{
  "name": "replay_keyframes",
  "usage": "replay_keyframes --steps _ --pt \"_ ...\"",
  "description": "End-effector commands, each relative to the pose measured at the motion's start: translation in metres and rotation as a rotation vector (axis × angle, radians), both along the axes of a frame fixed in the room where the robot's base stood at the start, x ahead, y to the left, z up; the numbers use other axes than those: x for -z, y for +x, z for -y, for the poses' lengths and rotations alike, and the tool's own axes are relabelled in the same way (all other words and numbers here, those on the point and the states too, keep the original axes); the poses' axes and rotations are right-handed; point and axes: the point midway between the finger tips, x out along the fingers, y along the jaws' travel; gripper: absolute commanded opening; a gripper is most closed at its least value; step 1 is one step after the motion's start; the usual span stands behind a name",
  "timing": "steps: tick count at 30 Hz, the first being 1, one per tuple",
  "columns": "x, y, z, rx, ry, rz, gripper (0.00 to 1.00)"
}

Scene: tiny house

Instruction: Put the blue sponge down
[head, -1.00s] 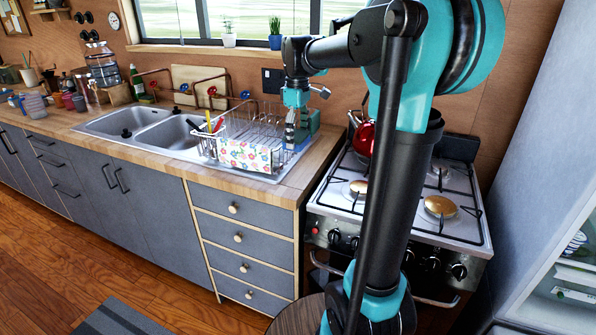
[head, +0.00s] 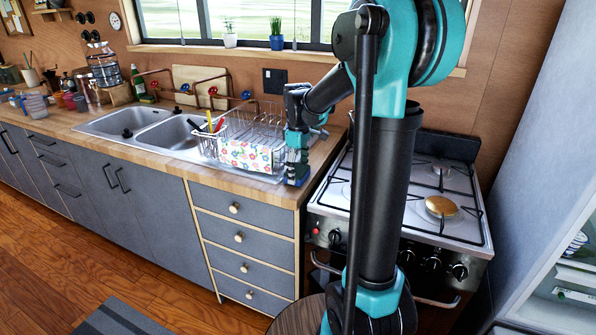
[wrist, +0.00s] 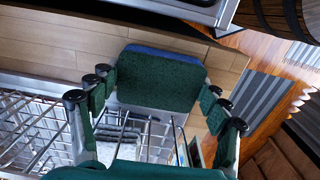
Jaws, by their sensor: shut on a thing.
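The blue sponge (wrist: 160,80) sits between the fingers in the wrist view. Its dark green face points at the camera and a blue edge shows along its far side. My gripper (wrist: 158,95) is shut on it. In the head view my gripper (head: 297,168) points down at the counter's right end, just right of the dish rack (head: 262,125). A small dark blue patch of the sponge shows at its tip. I cannot tell whether the sponge touches the counter (head: 265,192).
The rack holds utensils and a flowered cloth (head: 246,155). The double sink (head: 160,132) lies left of it. The stove (head: 440,208) stands right of the counter, across a narrow gap. The bare wood strip along the counter front is clear.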

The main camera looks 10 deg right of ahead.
Motion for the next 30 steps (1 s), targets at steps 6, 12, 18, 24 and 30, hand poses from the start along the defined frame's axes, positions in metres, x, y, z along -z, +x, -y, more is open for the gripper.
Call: replay_keyframes --steps 6,12,18,24,30 --pt "0.003 0.0 0.0 0.0 0.0 0.0 0.64" --pt "0.002 0.0 0.0 0.0 0.0 0.0 0.97" --pt "0.002 0.0 0.0 0.0 0.0 0.0 0.97" --pt "-0.003 0.0 0.0 0.0 0.0 0.0 0.97" --pt "-0.032 0.0 0.0 0.0 0.0 0.0 0.97"
